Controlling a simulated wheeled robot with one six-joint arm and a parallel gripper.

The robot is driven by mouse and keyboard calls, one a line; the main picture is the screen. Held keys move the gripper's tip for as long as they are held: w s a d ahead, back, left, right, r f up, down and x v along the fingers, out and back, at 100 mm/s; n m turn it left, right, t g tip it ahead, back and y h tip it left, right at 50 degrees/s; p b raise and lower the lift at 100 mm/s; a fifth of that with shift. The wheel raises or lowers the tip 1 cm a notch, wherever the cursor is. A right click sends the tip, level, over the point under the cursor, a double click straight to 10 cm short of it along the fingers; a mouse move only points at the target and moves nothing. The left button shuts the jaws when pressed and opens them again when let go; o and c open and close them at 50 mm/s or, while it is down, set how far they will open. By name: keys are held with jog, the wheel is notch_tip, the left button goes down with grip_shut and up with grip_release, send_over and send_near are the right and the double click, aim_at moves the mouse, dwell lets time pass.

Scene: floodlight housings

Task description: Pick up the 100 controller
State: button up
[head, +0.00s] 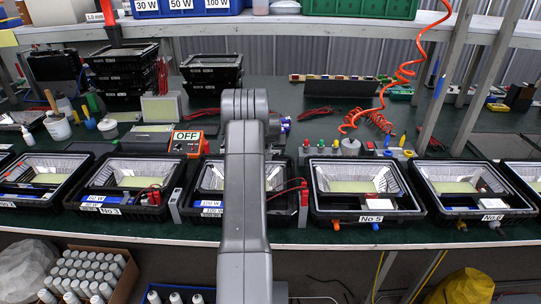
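A blue piece with a white 100 W label (208,203), which looks like the 100 controller, lies at the front of a black floodlight housing (187,211) in the middle of the bench. My grey arm rises through the middle of the picture and covers the centre of that housing and part of the blue piece's right side. My gripper does not show; it is out of sight behind or beyond my arm, so its fingers and their distance from the controller cannot be seen.
Housings No 3 (110,212) and No 5 (372,220) stand on either side, several more along the bench edge. A meter reading OFF (187,142) stands behind. A red coiled cable (403,75) hangs at right. Labelled blue bins (180,8) stand on the shelf above.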

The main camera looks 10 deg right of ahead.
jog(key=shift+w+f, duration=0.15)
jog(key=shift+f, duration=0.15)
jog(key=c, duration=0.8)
